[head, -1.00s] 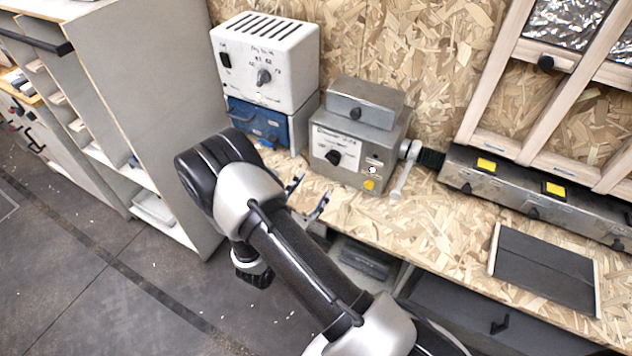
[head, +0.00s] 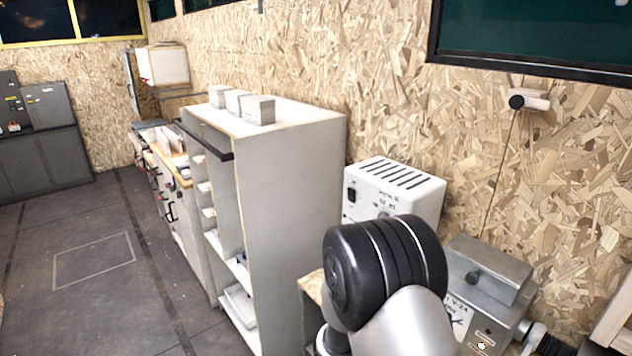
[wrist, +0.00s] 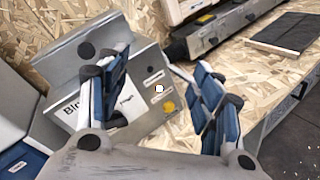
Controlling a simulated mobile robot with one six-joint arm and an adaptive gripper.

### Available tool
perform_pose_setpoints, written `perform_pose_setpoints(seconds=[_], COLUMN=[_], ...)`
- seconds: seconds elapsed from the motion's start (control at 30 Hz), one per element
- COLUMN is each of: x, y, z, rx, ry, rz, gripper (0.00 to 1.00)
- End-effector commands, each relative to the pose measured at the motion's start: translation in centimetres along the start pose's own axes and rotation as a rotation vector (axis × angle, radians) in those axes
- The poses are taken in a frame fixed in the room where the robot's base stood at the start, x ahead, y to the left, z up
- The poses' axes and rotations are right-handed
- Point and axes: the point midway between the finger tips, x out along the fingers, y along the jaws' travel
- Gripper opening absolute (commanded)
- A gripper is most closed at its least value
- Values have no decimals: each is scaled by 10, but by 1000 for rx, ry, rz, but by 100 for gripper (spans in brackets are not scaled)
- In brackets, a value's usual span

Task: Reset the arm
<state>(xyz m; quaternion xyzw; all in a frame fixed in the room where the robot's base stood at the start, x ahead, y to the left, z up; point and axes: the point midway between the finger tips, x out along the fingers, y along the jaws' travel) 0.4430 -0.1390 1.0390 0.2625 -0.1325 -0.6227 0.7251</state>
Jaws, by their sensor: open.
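My gripper (wrist: 160,95) shows in the wrist view with its two blue-padded fingers spread apart and nothing between them. Behind the fingers is a grey metal machine box (wrist: 150,75) with a yellow button and a lettered label, partly covered by the left finger. In the head view my arm rises at the bottom centre, and the gripper itself is out of sight there. The same grey machine (head: 490,275) stands to the right of my arm in the head view.
A white box with slots (head: 395,185) stands behind my arm. A tall grey shelf unit (head: 290,190) is to the left. Open floor (head: 100,270) lies at far left. In the wrist view, a dark panel (wrist: 285,33) lies on the chipboard bench.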

Motion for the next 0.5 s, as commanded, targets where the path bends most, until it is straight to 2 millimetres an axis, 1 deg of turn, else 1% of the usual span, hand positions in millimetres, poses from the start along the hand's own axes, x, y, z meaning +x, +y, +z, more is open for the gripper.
perform_pose_setpoints(seconds=[0.03,0.1,0.2,0.3,0.37,0.5], x=[1,0,-7,-20,-30,-60], y=[-3,-14,-33,-52,-63,-85], z=[25,52,86,113,126,147], rx=[58,127,234,347,417,589], ry=[2,12,44,95,134,249], rz=[-79,-194,-354,-504,-591,-777], gripper=[60,60,60,60,60,60])
